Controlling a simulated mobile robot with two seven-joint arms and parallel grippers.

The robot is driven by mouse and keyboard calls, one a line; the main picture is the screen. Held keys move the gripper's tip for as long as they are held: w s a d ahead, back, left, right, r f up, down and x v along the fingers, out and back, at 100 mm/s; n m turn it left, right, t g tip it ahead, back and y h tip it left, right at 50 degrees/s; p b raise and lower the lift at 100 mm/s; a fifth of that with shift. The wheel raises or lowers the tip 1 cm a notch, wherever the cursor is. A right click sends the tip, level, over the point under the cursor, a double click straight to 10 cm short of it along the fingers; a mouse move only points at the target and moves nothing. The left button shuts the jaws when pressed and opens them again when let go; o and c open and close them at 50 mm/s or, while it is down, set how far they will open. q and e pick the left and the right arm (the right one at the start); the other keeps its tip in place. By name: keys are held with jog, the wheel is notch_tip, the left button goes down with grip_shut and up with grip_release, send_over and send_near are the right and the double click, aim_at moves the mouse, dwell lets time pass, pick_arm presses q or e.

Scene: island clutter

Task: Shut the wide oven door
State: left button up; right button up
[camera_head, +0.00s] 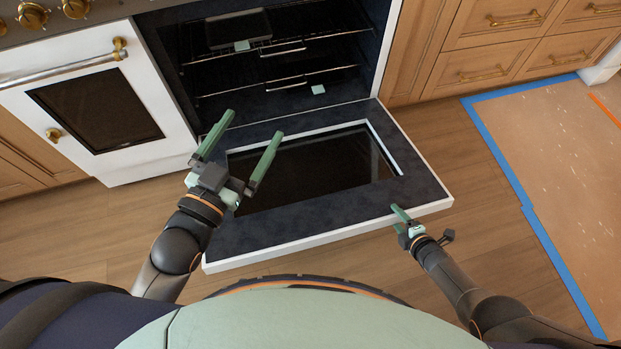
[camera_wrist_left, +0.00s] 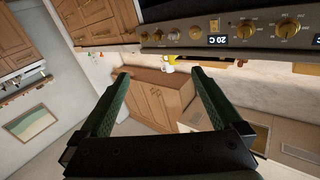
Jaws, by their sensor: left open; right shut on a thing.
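The wide oven door (camera_head: 300,236) is folded down flat, fully open in front of the dark oven cavity (camera_head: 275,75). It has a dark inner face, a glass window and a white edge. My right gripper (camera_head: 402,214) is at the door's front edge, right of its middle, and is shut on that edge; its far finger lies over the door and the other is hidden. My left gripper (camera_head: 252,125) is open and empty above the door's left part, fingers pointing toward the cavity. The left wrist view shows its two spread fingers (camera_wrist_left: 160,73) with nothing between them.
Wire racks (camera_head: 285,50) are inside the cavity. A narrow white oven door (camera_head: 95,105) at left is shut. Wooden drawers (camera_head: 530,40) stand at right. Blue tape (camera_head: 510,170) edges a floor covering. The left wrist view shows control knobs (camera_wrist_left: 288,28).

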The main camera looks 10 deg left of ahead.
aim_at(389, 201)
jog(key=shift+w+a+r+p, duration=0.2)
jog(key=shift+w+r+p, duration=0.25)
jog(key=shift+r, duration=0.25)
jog(key=shift+w+r+p, duration=0.1)
jog(key=shift+r+p, duration=0.2)
jog(key=shift+p, duration=0.1)
jog(key=shift+w+a+r+p, duration=0.2)
jog(key=shift+r+p, duration=0.4)
jog(key=shift+r, duration=0.2)
jog(key=shift+w+r+p, duration=0.1)
jog(key=shift+r+p, duration=0.1)
jog(key=shift+p, duration=0.3)
pick_arm(q)
jog(key=s+f+n+g+y, duration=0.1)
jog(key=s+f+g, duration=0.3)
jog(key=f, duration=0.5)
jog(key=s+f+n+g+y, duration=0.1)
jog(key=s+f+g, duration=0.3)
jog(key=f, duration=0.5)
jog(key=shift+s+d+g, duration=0.2)
jog(key=shift+s+g, duration=0.1)
jog(key=shift+g, duration=0.1)
jog(key=shift+r, duration=0.1)
